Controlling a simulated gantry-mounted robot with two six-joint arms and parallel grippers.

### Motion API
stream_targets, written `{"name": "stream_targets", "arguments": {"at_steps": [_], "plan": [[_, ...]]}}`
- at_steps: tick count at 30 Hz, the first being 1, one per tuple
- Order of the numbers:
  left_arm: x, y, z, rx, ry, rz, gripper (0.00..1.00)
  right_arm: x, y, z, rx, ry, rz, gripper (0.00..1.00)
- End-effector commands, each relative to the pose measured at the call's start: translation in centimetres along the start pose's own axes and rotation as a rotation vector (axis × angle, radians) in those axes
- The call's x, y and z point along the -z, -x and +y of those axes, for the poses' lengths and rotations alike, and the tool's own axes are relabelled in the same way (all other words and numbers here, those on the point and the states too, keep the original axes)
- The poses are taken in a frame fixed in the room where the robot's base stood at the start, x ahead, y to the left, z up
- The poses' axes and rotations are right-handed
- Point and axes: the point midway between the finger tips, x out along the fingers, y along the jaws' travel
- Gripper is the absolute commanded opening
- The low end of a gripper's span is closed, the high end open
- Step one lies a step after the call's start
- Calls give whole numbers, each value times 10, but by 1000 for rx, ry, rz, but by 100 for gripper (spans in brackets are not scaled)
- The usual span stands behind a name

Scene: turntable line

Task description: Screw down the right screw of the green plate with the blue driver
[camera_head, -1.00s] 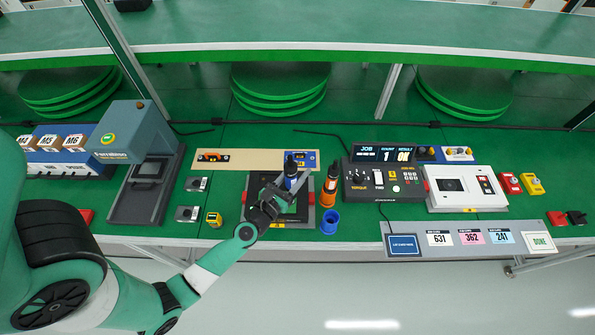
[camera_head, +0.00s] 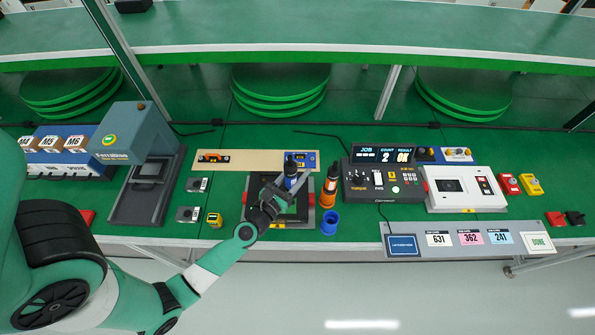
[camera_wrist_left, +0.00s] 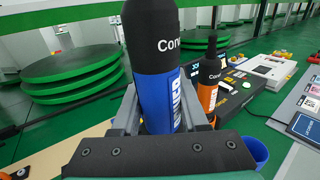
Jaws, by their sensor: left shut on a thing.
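The blue driver (camera_head: 291,176), with a black top, stands about upright over the fixture in the head view. My left gripper (camera_head: 288,187) is shut on it. In the wrist view the blue driver (camera_wrist_left: 160,95) fills the middle, with the gripper fingers on either side. The green plate (camera_head: 291,209) shows only in part in the fixture, behind my gripper and wrist. The right screw and the driver's tip are hidden. My right gripper is not in view.
An orange driver (camera_head: 328,189) stands just right of the fixture, with a blue cup (camera_head: 329,222) in front of it. Further right is the controller (camera_head: 383,183), whose display (camera_head: 382,155) reads count 2 and OK. A yellow item (camera_head: 214,219) sits left of the fixture.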

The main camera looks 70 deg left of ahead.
Motion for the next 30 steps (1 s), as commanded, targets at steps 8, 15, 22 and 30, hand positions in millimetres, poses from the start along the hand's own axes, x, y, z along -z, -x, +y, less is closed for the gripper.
{"name": "stream_targets", "arguments": {"at_steps": [8,15,22,30], "plan": [[-29,0,0,-1,1,-4,0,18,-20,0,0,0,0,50],[-47,0,0,-1,1,-4,0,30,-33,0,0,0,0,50],[-46,0,0,-1,1,-4,0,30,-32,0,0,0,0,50],[-47,-1,1,-5,-24,-3,0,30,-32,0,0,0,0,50]]}}
